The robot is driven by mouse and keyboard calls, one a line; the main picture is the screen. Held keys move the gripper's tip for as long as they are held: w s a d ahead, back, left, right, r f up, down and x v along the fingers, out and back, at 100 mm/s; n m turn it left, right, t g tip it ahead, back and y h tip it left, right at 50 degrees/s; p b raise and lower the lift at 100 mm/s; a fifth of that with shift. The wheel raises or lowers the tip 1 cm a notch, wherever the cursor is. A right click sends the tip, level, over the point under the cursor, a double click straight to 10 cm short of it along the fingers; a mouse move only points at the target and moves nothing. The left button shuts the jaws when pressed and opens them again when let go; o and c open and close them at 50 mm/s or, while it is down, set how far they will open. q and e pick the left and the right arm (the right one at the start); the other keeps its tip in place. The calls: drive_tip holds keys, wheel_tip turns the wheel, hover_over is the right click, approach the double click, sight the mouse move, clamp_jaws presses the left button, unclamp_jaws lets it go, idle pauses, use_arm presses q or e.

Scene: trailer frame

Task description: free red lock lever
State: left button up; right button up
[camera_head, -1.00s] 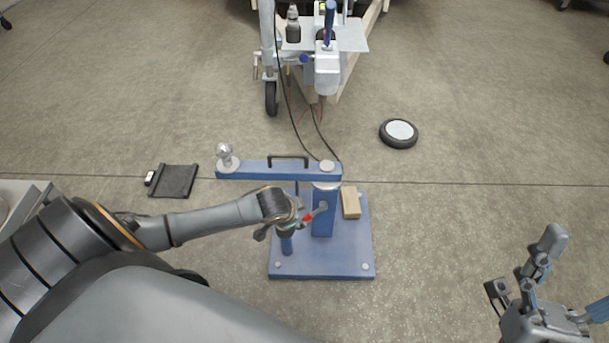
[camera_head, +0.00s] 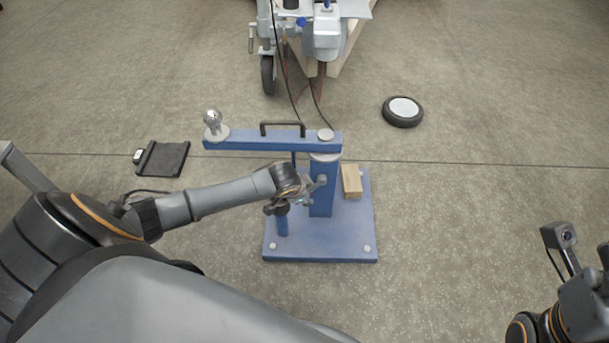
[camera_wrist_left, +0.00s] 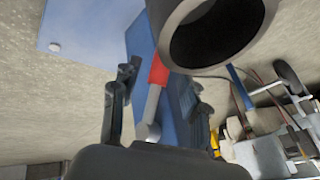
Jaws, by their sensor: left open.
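The red lock lever (camera_wrist_left: 158,72) has a red section and a grey rod in the left wrist view. My left gripper (camera_wrist_left: 155,95) is open, with one dark finger on each side of the lever. I cannot tell if either finger touches it. In the head view my left gripper (camera_head: 302,190) is at the blue stand's post (camera_head: 322,190), below the swing arm (camera_head: 265,142). It hides most of the lever there; a grey knob (camera_head: 320,180) shows beside it. My right arm is at the lower right edge, its fingers not clearly visible.
The swing arm carries a ball hitch (camera_head: 212,122) and a black handle (camera_head: 283,126). A wooden block (camera_head: 351,181) lies on the blue base plate (camera_head: 330,242). The trailer's front is at the top.

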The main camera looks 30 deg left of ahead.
use_arm(q)
drive_tip(key=shift+b+x, duration=0.3)
drive_tip(key=shift+x, duration=0.6)
clamp_jaws()
